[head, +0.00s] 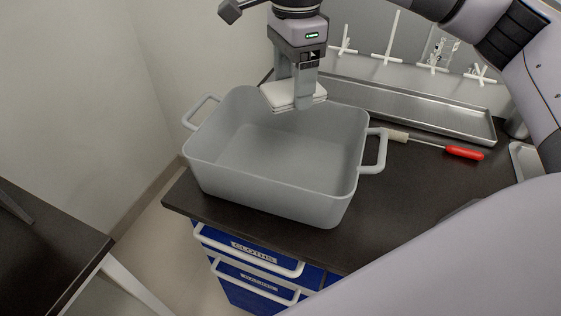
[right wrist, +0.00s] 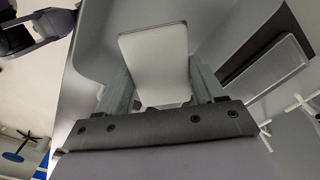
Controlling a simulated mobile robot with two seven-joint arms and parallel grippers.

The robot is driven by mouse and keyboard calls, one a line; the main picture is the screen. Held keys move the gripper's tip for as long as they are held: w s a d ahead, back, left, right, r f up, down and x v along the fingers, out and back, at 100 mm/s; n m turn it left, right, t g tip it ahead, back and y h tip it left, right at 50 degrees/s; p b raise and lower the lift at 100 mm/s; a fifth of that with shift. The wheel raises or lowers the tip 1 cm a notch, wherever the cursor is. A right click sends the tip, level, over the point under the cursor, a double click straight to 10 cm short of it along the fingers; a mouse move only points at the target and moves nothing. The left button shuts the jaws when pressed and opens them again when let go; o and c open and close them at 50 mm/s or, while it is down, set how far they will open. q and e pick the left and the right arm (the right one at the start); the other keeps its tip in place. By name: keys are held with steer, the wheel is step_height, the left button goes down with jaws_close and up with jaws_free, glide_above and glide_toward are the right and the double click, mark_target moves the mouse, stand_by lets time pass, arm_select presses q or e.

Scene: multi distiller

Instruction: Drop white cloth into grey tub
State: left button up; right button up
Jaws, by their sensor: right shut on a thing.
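The grey tub (head: 270,190) stands on the dark counter, open at the top and empty in the part that shows. A folded white cloth (head: 285,94) is held by my right gripper (head: 299,98) over the tub's far rim. The gripper is shut on the cloth. In the right wrist view the white cloth (right wrist: 157,62) lies between the two fingers, with the grey tub (right wrist: 95,50) behind and below it. I cannot tell from these views whether the cloth touches the tub's rim. My left gripper is not in view.
A metal tray (head: 410,108) lies behind the tub at the right. A red-handled tool (head: 463,153) lies on the counter (head: 400,205) right of the tub. White racks (head: 388,45) stand on the back wall. Blue drawers (head: 250,258) are below the counter.

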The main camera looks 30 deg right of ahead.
steer(key=o, duration=1.1)
steer(key=shift+r, duration=3.6)
steer(key=shift+s+f, duration=0.1)
